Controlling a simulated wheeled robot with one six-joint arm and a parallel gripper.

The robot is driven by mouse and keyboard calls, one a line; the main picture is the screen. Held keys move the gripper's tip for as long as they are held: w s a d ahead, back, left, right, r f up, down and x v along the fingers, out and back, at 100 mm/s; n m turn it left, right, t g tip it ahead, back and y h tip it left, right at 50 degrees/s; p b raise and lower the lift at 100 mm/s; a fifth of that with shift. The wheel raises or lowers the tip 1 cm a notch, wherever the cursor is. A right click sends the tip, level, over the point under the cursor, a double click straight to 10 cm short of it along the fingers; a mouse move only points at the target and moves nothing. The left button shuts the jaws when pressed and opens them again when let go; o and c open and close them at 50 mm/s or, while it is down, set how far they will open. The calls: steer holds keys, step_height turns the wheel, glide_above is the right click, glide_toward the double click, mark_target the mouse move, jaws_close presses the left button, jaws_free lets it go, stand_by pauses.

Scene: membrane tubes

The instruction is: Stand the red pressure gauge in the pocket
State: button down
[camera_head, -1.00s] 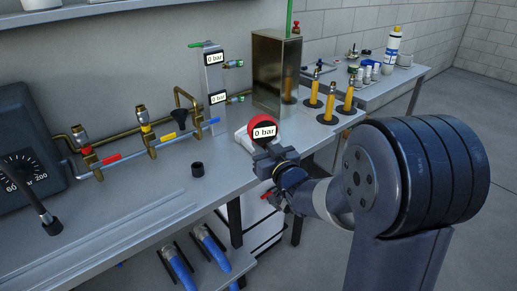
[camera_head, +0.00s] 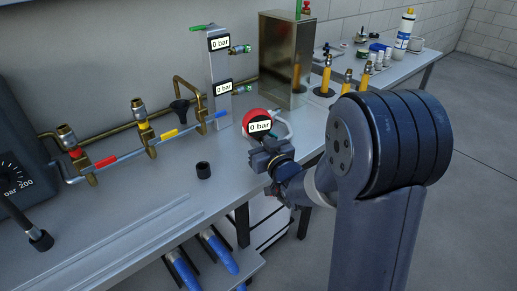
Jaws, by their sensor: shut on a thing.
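The red pressure gauge (camera_head: 252,115) has a round red body and a label reading 0 bar. It is at the tip of my gripper (camera_head: 268,149), over the right part of the bench. My gripper is shut on it from below and in front; the fingertips and the gauge's lower part are mostly hidden. A small black open cup (camera_head: 203,171), perhaps the pocket, stands on the bench to the left of my gripper and apart from it. I cannot tell for sure that it is the pocket.
A brass pipe run (camera_head: 143,131) with valves and a grey column (camera_head: 218,80) stand behind. A metal box (camera_head: 288,60) and yellow-handled tools (camera_head: 347,82) are at the back right. The bench (camera_head: 150,195) is clear around the black cup.

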steer(key=shift+f, duration=1.55)
steer(key=shift+f+b, duration=0.2)
steer(key=shift+b, duration=0.15)
steer(key=c, duration=1.4)
jaws_free()
steer(key=shift+o, duration=0.2)
steer(key=shift+r, duration=0.15)
